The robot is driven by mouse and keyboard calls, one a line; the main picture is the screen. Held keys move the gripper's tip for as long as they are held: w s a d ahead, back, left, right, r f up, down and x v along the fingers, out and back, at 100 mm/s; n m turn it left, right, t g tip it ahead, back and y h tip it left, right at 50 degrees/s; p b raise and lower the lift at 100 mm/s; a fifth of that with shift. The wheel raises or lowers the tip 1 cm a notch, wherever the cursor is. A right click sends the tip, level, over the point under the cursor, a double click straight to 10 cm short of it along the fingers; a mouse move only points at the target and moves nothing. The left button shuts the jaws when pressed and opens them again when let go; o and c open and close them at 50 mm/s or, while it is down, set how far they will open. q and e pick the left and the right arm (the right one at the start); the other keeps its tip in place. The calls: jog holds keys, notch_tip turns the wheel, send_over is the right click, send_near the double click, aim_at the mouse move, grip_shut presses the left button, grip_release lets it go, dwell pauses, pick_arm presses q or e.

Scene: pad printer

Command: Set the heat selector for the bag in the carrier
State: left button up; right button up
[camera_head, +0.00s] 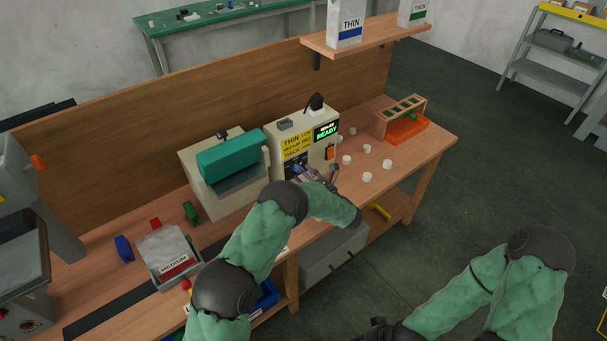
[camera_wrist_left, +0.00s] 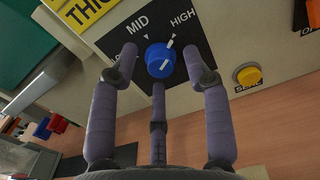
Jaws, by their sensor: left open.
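The blue heat selector knob (camera_wrist_left: 160,60) sits on a black dial plate on the sealer (camera_head: 291,130); MID and HIGH show, the third label is mostly hidden. Its white pointer line points toward the HIGH mark. My left gripper (camera_wrist_left: 160,52) is open, fingertips on either side of the knob, contact unclear. In the head view the left gripper (camera_head: 318,175) is in front of the sealer and covers part of the dial. A grey bag labelled MEDIUM (camera_head: 160,246) lies in the carrier (camera_head: 158,281). My right gripper (camera_head: 377,331) is low at the bottom edge, its fingers unclear.
A yellow chart (camera_head: 294,147) pairs THIN with LOW, MEDIUM with MID and THICK with HIGH. The display (camera_head: 326,132) reads READY. A yellow button (camera_wrist_left: 249,75) labelled SEAL is right of the knob. Several white caps (camera_head: 367,177) and an orange tray (camera_head: 407,128) are at right.

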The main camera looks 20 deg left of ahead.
pick_arm(q)
grip_shut()
jog(key=shift+r+n+b, duration=0.15)
jog(key=shift+n+b, duration=3.85)
jog(key=shift+n, duration=1.9)
